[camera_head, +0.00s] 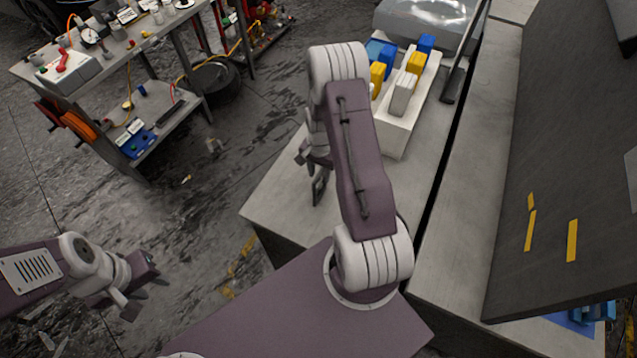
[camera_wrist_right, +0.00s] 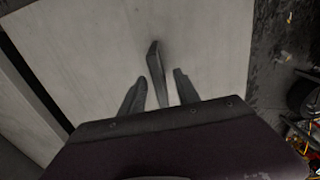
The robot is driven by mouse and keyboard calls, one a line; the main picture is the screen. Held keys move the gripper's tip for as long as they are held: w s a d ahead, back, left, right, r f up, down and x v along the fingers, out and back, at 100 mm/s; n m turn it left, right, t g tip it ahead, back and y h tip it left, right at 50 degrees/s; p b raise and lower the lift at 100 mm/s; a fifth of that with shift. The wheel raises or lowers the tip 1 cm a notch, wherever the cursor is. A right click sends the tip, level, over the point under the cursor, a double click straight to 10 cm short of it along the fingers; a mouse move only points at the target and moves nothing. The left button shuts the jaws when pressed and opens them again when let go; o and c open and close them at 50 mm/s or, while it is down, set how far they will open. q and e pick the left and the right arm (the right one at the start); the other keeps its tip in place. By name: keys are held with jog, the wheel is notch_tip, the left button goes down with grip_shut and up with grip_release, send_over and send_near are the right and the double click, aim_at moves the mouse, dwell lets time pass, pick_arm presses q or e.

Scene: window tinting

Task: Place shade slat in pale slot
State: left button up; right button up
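My right gripper (camera_head: 315,175) hangs over the pale bench top near its left edge, partly hidden by my arm. In the right wrist view its two fingers (camera_wrist_right: 157,85) stand apart. A thin grey piece (camera_wrist_right: 156,72), perhaps the shade slat, shows between them with a small gap on either side. I cannot tell whether it stands or lies. A white tray (camera_head: 397,141) on the bench holds blue, yellow and white blocks. A white block (camera_head: 403,95) sits at its near right. I cannot make out a pale slot for certain. My left gripper (camera_head: 143,290) is over the floor, its fingers apart.
The pale bench (camera_head: 275,200) is clear around the right gripper. A dark panel (camera_head: 560,150) with yellow strips stands at the right. A grey-topped tool table (camera_head: 115,58) with tools is at the back left. A clear-topped case (camera_head: 430,20) is behind the tray.

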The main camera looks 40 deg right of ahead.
aim_at(320, 184)
jog(key=shift+s+f, duration=0.2)
jog(key=shift+f, duration=0.1)
jog(key=shift+w+f+p, duration=0.1)
jog(key=shift+f+p, duration=0.2)
jog(key=shift+f, duration=0.2)
notch_tip(320, 184, down, 4)
jog(key=shift+w+f+p, duration=0.1)
jog(key=shift+p, duration=0.6)
jog(key=shift+f, duration=0.2)
grip_shut()
